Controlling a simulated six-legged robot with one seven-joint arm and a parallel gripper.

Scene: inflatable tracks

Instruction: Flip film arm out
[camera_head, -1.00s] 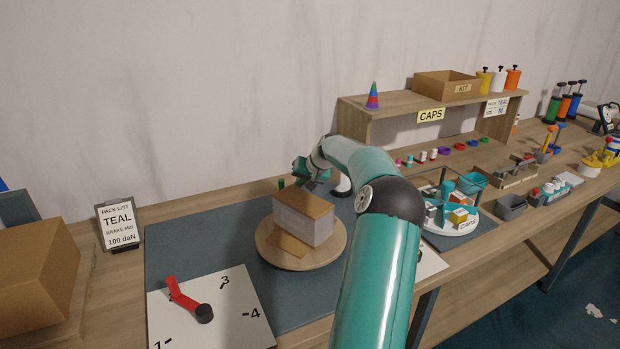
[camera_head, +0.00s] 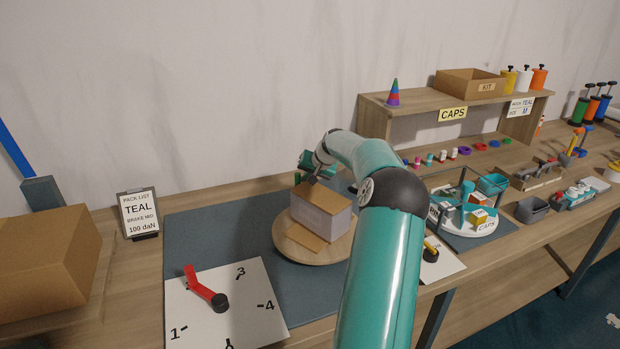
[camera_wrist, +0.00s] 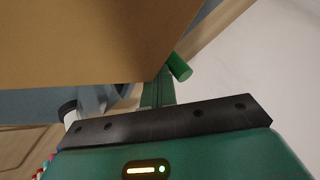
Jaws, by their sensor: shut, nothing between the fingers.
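A cardboard-topped box (camera_head: 321,209) with pale, wrapped-looking sides stands on a round wooden turntable (camera_head: 283,236). A short green peg (camera_head: 297,178) sticks up at the box's back left corner. It also shows as a green cylinder in the wrist view (camera_wrist: 180,67); I cannot tell whether it belongs to the film arm. No other part is clearly a film arm. My gripper (camera_head: 308,172) is behind the box near the peg, partly hidden by the box. In the wrist view my gripper (camera_wrist: 157,90) is shut and empty, its fingers beneath the box's edge and close beside the peg.
A red lever (camera_head: 203,287) lies on a numbered white plate at front left. A large carton (camera_head: 45,262) and a pack-list sign (camera_head: 139,213) stand left. A caps carousel (camera_head: 478,222) and a shelf (camera_head: 425,105) are to the right. The wall is close behind.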

